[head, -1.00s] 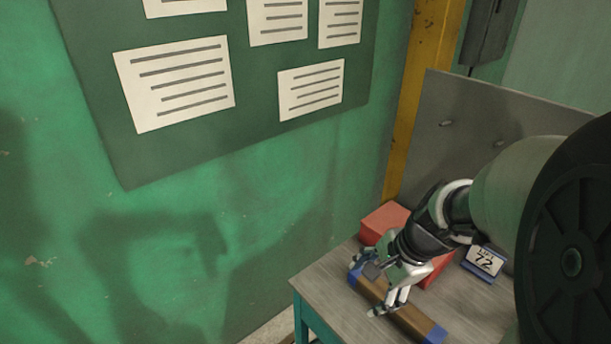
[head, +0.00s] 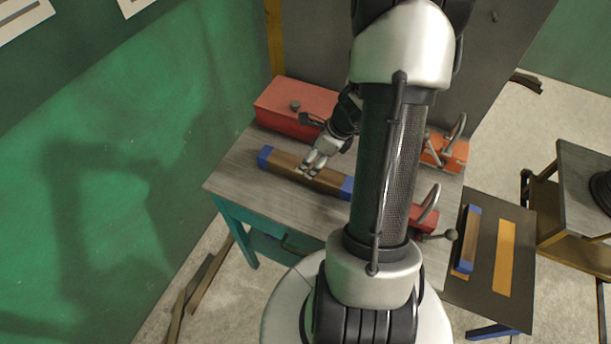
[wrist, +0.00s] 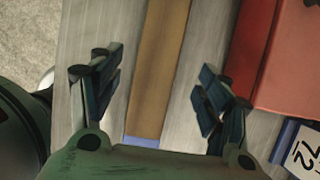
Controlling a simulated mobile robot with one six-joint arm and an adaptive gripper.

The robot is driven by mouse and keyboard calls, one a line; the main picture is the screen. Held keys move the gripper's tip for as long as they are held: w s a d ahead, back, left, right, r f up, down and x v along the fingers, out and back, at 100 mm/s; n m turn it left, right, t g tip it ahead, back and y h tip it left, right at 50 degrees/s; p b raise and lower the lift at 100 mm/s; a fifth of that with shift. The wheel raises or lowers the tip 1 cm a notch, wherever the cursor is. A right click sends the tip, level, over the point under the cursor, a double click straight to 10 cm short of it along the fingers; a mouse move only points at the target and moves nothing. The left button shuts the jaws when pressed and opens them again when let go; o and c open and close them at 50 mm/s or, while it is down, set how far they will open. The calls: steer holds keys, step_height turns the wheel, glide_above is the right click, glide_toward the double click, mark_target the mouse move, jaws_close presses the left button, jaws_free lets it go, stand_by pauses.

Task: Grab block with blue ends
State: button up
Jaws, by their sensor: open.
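A long brown block with blue ends (head: 281,166) lies on the grey worktable, and part of its right end is close to my arm in the head view. My gripper (head: 312,168) is at the middle of this block, open. In the wrist view the block (wrist: 160,60) runs between the two spread fingers of my gripper (wrist: 160,92), with a gap on both sides and one blue end at the bottom. A second block with blue ends (head: 469,238) lies on a dark board at the right.
A red box (head: 290,104) stands behind the block, close to my gripper; it also shows in the wrist view (wrist: 290,60). A blue-edged number card (wrist: 304,150) is beside it. Red clamp-like tools (head: 446,150) stand right of my arm. The table's front left (head: 245,190) is bare.

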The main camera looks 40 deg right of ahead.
steer(key=b+x, duration=0.3)
steer(key=x, duration=0.3)
steer(key=shift+a+f, duration=0.1)
steer(key=shift+f, duration=0.3)
steer(key=shift+r, duration=0.1)
steer(key=shift+c, duration=0.4)
steer(key=c, duration=1.3)
steer(key=shift+c, duration=0.7)
steer(key=shift+w+r, duration=0.1)
